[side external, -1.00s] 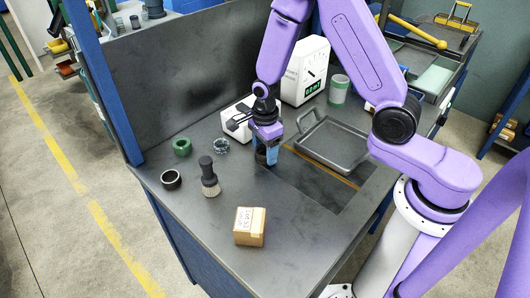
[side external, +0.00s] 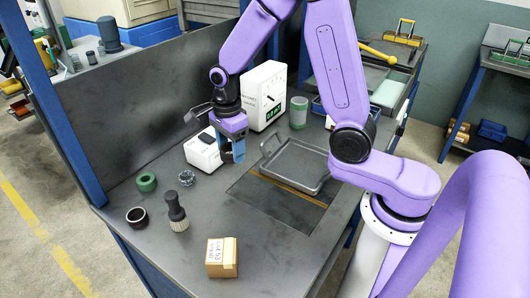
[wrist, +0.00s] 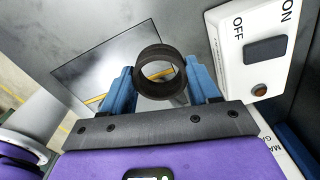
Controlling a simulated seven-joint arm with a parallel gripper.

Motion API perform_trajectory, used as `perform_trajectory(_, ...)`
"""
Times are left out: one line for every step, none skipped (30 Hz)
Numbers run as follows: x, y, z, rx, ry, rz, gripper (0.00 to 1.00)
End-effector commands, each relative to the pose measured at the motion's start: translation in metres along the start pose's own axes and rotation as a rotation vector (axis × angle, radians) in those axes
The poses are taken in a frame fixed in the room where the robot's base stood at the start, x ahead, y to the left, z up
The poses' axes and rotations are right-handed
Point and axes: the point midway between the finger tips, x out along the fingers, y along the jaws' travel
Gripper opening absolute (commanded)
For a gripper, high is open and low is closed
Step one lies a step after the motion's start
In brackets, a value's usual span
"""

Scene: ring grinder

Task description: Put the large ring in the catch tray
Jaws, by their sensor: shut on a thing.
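My gripper (side external: 232,151) is shut on a dark ring, the large ring (wrist: 153,56), which sits between the blue fingers in the wrist view. In the side view the fingers mostly hide the ring. The gripper points down, above the bench and left of the catch tray. The catch tray (side external: 297,164) is a shallow grey tray with raised handles, lying on the bench. Its floor looks empty.
A white switch box (side external: 203,151) stands close behind the gripper, and a white machine with a dial (side external: 263,95) stands behind the tray. A green ring (side external: 146,182), a black ring (side external: 137,217), a brush (side external: 176,211) and a carton (side external: 221,258) lie toward the front left.

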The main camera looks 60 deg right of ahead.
Motion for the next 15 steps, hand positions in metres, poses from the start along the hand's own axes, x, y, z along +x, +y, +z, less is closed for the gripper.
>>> perform_trajectory(-0.002, 0.0, -0.006, 0.001, 0.0, -0.001, 0.23)
perform_trajectory(-0.003, -0.001, -0.01, 0.001, 0.0, -0.002, 0.23)
perform_trajectory(-0.005, -0.001, -0.017, 0.0, -0.001, -0.002, 0.23)
perform_trajectory(-0.005, 0.0, -0.022, -0.003, -0.001, -0.002, 0.23)
perform_trajectory(-0.006, 0.0, -0.027, -0.005, 0.0, -0.002, 0.23)
perform_trajectory(-0.008, 0.001, -0.034, -0.007, 0.0, -0.002, 0.23)
perform_trajectory(-0.009, 0.002, -0.04, -0.009, 0.0, -0.002, 0.23)
perform_trajectory(-0.01, 0.003, -0.045, -0.012, 0.0, -0.002, 0.23)
perform_trajectory(-0.011, 0.004, -0.052, -0.015, 0.0, -0.002, 0.23)
perform_trajectory(-0.012, 0.006, -0.057, -0.018, 0.0, -0.002, 0.23)
perform_trajectory(-0.013, 0.007, -0.062, -0.021, 0.0, -0.001, 0.23)
perform_trajectory(-0.014, 0.009, -0.069, -0.025, 0.0, -0.001, 0.23)
perform_trajectory(-0.015, 0.011, -0.074, -0.027, 0.0, -0.001, 0.23)
perform_trajectory(-0.016, 0.013, -0.079, -0.028, 0.0, -0.002, 0.23)
perform_trajectory(-0.017, 0.016, -0.085, -0.033, 0.0, -0.001, 0.23)
